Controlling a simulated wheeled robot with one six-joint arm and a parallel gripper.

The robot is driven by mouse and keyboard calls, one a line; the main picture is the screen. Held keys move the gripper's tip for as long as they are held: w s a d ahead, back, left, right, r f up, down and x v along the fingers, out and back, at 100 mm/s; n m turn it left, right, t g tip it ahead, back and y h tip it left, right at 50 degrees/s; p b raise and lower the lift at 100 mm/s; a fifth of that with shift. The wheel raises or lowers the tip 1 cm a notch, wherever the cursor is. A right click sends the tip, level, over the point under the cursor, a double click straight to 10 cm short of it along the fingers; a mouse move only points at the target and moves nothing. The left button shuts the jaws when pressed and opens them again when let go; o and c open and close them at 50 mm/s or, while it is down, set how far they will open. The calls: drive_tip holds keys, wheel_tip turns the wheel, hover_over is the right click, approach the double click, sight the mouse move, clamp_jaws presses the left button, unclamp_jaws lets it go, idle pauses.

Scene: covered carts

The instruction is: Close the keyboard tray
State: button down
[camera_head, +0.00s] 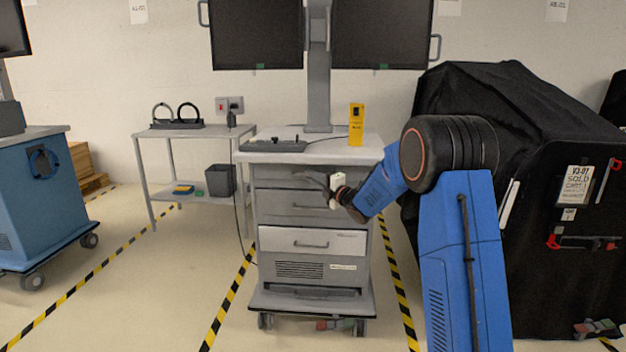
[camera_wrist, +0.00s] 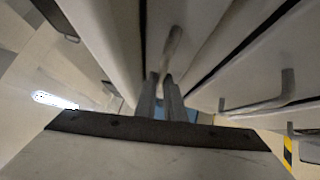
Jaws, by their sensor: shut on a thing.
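The grey cart (camera_head: 262,235) stands in the middle of the head view, with several drawer fronts below its worktop. The shallow top front (camera_head: 275,173) just under the worktop is likely the keyboard tray; how far out it stands is hard to tell. My gripper (camera_head: 318,179) reaches in from the right at that front. In the wrist view my gripper (camera_wrist: 161,95) is shut on a slim grey handle (camera_wrist: 173,42) at the pale front panel. My wrist partly hides the right side of the front in the head view.
Another drawer handle (camera_wrist: 268,103) shows at right in the wrist view. The worktop (camera_head: 350,156) carries a dark control panel (camera_head: 275,145) and a yellow device (camera_head: 356,124). A black covered cart (camera_head: 530,120) stands close at right. Striped floor tape flanks clear floor.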

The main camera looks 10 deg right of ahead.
drive_tip(key=c, duration=1.8)
unclamp_jaws()
drive_tip(key=shift+w+d, duration=0.15)
drive_tip(key=shift+c, duration=0.2)
drive_tip(key=v, duration=1.7)
drive_tip(key=shift+s, duration=0.25)
drive_tip(key=shift+r, duration=0.1)
